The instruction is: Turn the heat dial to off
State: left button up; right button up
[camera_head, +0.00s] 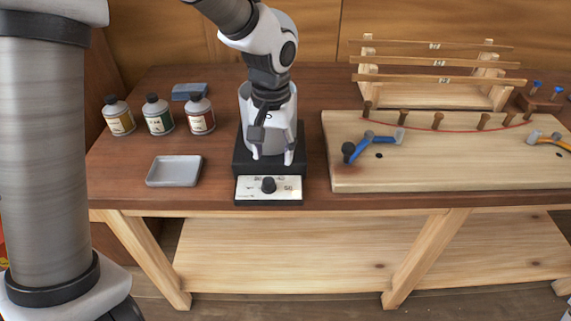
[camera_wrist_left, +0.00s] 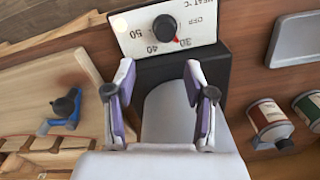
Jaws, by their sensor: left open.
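The heat dial (camera_head: 268,185) is a black round knob on a white printed plate (camera_head: 245,190) at the front of a black heater base. In the left wrist view the dial (camera_wrist_left: 165,27) appears upside down, with OFF and several temperature numbers around it. Its red mark lies close to the 30. My left gripper (camera_head: 272,157) is open, pointing down just behind the plate and apart from the dial. In the left wrist view its two fingers (camera_wrist_left: 162,100) stand apart, with a pale grey cylinder behind them. My right gripper is not in view.
Several labelled bottles (camera_head: 158,115) and a grey tray (camera_head: 174,171) stand left of the heater. The bench's front edge lies just before the dial plate.

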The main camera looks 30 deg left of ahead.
aim_at(268, 181)
pick_arm(q)
jog(key=s+f, duration=0.2)
jog(key=s, duration=0.1)
jog(key=shift+s, duration=0.15)
jog(key=f, duration=0.2)
jog(key=w+f, duration=0.1)
jog(key=f, duration=0.1)
jog(key=shift+w+f, duration=0.15)
jog(key=shift+f, duration=0.15)
jog(key=shift+s+r, duration=0.25)
jog(key=shift+s, duration=0.1)
jog(key=shift+w, duration=0.1)
grip_shut()
